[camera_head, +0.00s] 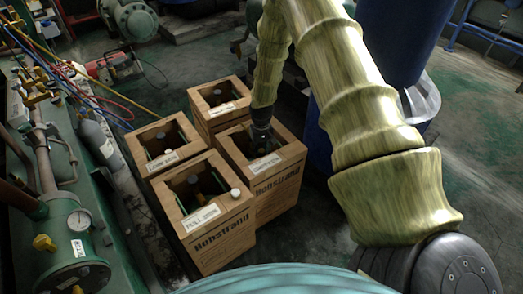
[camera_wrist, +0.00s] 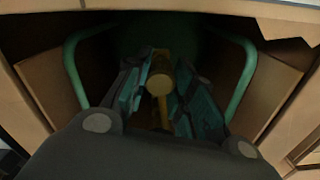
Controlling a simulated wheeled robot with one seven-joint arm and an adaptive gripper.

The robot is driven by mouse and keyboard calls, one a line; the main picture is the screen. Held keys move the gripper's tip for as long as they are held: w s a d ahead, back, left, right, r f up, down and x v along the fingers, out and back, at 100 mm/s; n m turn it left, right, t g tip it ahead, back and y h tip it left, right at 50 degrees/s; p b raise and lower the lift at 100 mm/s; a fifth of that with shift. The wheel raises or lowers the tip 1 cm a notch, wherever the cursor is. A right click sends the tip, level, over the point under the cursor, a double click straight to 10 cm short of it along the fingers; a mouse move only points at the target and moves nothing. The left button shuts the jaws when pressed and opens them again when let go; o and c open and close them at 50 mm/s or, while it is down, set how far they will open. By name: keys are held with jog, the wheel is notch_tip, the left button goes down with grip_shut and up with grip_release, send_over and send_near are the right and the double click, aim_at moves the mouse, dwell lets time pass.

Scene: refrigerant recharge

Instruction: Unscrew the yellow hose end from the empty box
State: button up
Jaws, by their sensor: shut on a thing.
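My gripper (camera_wrist: 160,105) reaches down into the open top of the right cardboard box (camera_head: 277,187). In the head view only the upper part of the gripper shows above the box rim; its fingertips are hidden inside. In the wrist view its two teal-padded fingers stand on either side of a dull yellow-brass fitting (camera_wrist: 160,82), which looks like the hose end, and are shut on it. The green cylinder handles (camera_wrist: 243,78) rise on both sides inside the box. The label (camera_head: 265,163) on this box is too small to read surely.
Three more open boxes stand close by: one behind (camera_head: 220,122), one left (camera_head: 164,168) and one in front (camera_head: 222,240), with a pale cap on its corner. Hoses and a gauge rig (camera_head: 75,225) are at left. A blue drum (camera_head: 395,40) stands behind my arm.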

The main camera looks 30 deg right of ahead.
aim_at(262, 150)
jog(key=shift+n+p, duration=0.5)
jog(key=shift+n, duration=0.9)
jog(key=shift+r+n+p, duration=0.1)
jog(key=shift+n+p, duration=0.45)
jog(key=shift+n, duration=0.35)
jog(key=shift+r+p, duration=1.9)
jog(key=shift+r, duration=0.55)
